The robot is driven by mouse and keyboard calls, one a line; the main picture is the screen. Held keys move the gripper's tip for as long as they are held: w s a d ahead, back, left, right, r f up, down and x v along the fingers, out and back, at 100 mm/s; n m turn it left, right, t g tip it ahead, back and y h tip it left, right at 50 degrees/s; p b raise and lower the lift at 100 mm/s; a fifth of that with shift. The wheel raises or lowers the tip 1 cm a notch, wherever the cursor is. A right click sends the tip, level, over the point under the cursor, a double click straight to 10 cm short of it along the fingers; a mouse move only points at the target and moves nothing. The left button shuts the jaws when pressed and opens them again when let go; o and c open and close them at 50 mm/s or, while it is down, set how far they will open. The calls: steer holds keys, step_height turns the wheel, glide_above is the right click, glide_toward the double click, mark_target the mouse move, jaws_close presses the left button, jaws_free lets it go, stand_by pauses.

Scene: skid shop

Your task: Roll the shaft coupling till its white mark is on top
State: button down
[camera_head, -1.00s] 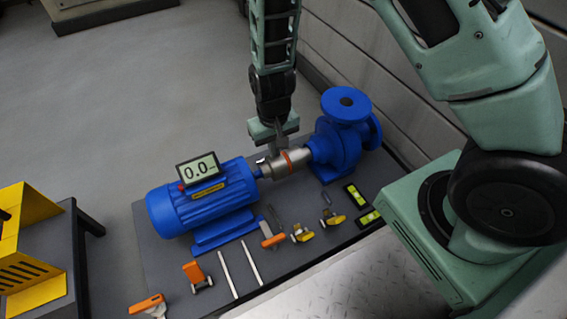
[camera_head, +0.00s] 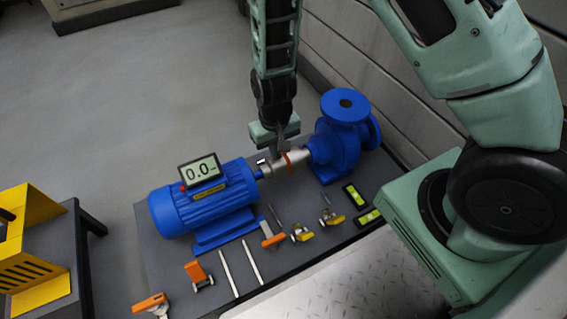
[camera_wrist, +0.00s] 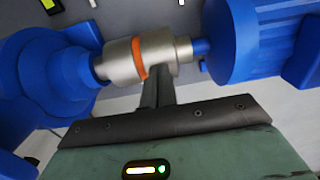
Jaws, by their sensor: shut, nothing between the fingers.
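The shaft coupling (camera_head: 296,158) is a silver cylinder with an orange band, lying between the blue motor (camera_head: 205,205) and the blue pump (camera_head: 338,140). A small white patch with a dark edge (camera_head: 262,162) shows at its motor end in the head view; I cannot tell for sure that it is the mark. In the wrist view the coupling (camera_wrist: 121,61) shows its band and no white mark. My gripper (camera_head: 281,149) is shut and empty, its fingertips (camera_wrist: 158,82) against or just beside the coupling near the band. The fingers hide part of it.
A display reading 0.0 (camera_head: 200,170) stands on the motor. Several tools lie on the grey base in front, including an orange-handled one (camera_head: 198,273), two pale strips (camera_head: 229,273) and yellow-green levels (camera_head: 356,196).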

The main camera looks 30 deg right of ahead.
steer(key=shift+s+f+p, duration=0.25)
steer(key=shift+s+p, duration=0.15)
steer(key=shift+s, duration=0.1)
stand_by(0.9)
steer(key=shift+s+r+p, duration=0.15)
steer(key=shift+s+p, duration=0.1)
steer(key=shift+p, duration=0.45)
stand_by(0.8)
steer(key=shift+s, duration=0.2)
stand_by(0.4)
step_height(320, 180, up, 7)
steer(key=p, duration=0.7)
steer(key=shift+w, duration=0.1)
